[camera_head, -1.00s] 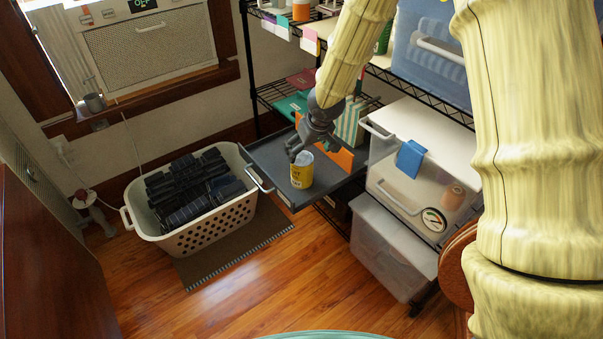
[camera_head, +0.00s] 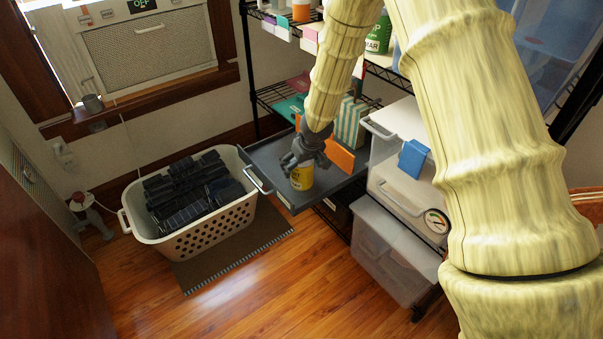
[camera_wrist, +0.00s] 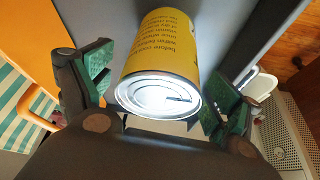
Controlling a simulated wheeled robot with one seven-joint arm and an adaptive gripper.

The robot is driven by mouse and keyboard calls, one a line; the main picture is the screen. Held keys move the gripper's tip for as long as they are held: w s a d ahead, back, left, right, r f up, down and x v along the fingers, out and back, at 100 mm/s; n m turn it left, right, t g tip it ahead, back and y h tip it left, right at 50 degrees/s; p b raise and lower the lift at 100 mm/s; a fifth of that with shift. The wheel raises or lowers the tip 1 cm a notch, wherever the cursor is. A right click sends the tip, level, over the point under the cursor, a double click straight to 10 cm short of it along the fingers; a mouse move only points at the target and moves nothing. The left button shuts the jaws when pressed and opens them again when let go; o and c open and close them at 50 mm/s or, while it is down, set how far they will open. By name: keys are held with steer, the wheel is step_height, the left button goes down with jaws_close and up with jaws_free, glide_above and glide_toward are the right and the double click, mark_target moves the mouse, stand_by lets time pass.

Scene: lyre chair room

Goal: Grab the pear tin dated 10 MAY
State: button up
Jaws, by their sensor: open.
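A yellow tin (camera_head: 302,179) stands on the grey pull-out tray (camera_head: 283,192). In the wrist view the yellow tin (camera_wrist: 165,50) shows its silver lid and small printed text; I cannot read a date or fruit name on it. My gripper (camera_head: 300,161) is over the tin's top in the head view. In the wrist view my gripper (camera_wrist: 160,97) is open, with one green-padded finger on each side of the tin and visible gaps. A green tin (camera_head: 377,37) on the upper shelf has a white label ending in "EAR", partly hidden behind my arm.
An orange panel (camera_head: 340,157) and a striped box (camera_head: 349,122) stand behind the yellow tin on the tray. Clear bins (camera_head: 392,252) are to the right. A white basket (camera_head: 205,235) of dark items sits left on a mat. Wooden floor in front is clear.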

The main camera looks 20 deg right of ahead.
steer(key=shift+c, duration=0.4)
steer(key=c, duration=1.4)
steer(key=shift+r, duration=0.15)
